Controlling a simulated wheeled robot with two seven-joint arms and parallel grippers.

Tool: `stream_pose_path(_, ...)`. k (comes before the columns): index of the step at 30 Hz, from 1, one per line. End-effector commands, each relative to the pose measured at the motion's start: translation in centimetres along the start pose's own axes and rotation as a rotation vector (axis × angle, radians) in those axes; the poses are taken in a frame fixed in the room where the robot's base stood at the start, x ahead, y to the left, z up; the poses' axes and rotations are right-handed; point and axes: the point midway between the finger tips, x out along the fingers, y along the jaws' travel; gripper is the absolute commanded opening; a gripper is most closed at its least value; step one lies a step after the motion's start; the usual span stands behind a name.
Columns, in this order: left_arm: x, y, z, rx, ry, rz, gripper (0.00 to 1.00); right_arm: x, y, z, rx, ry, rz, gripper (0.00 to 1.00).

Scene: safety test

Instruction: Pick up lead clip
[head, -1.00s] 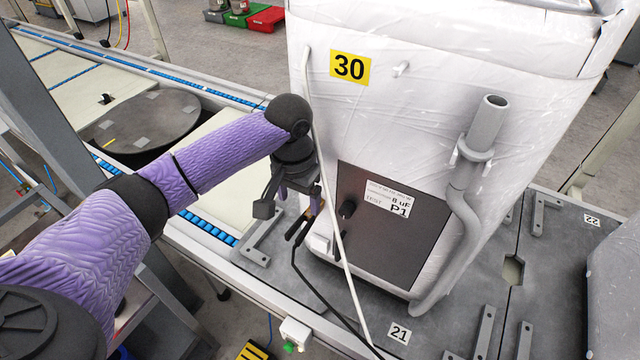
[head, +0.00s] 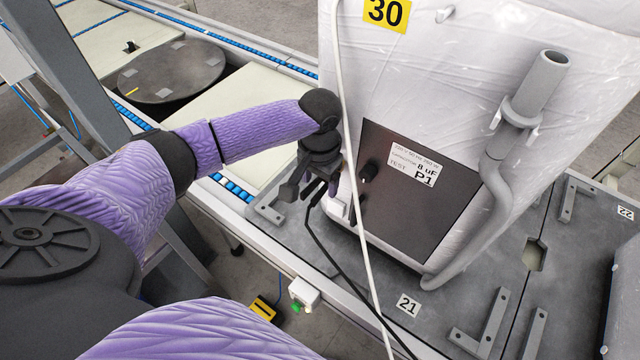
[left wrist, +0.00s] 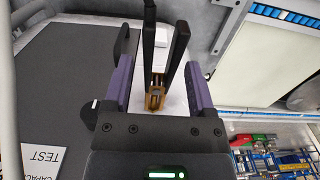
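The lead clip (head: 314,192), with black handles and a black cable, shows at the lower left corner of the wrapped white appliance (head: 440,60). My left gripper (head: 318,180) is right at it. In the left wrist view the purple fingers (left wrist: 158,95) are apart, one on each side of the clip (left wrist: 154,88). Its brass-coloured jaws lie between them and its two black handles point up the picture. A gap shows on the left of the clip; the right handle is close to the right finger. My right gripper is out of view.
A dark panel (head: 400,195) with a black knob and a P1 label is close beside my gripper. A white cord (head: 352,180) hangs in front of the appliance. Grey brackets stand on the grey pallet (head: 400,285). A conveyor with blue rollers runs behind.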

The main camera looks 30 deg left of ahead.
Motion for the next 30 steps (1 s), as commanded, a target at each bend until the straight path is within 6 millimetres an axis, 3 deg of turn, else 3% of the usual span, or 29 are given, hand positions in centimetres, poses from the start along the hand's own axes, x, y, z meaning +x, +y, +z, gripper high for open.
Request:
stream_pose_path(1,0.0,0.0,0.0,0.000,0.000,0.000,0.59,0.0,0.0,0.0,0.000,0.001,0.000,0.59)
stream_pose_path(2,0.0,0.0,0.0,0.000,0.000,0.000,0.53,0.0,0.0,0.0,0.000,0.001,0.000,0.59)
stream_pose_path(9,0.0,0.0,0.0,0.000,0.000,0.000,0.02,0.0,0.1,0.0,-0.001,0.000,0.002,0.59)
stream_pose_path(19,-0.7,0.0,0.2,0.000,0.001,0.001,0.00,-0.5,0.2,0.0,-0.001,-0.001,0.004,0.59)
stream_pose_path(30,-7.0,0.0,0.3,0.000,0.003,0.001,0.00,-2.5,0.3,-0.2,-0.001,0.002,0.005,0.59)
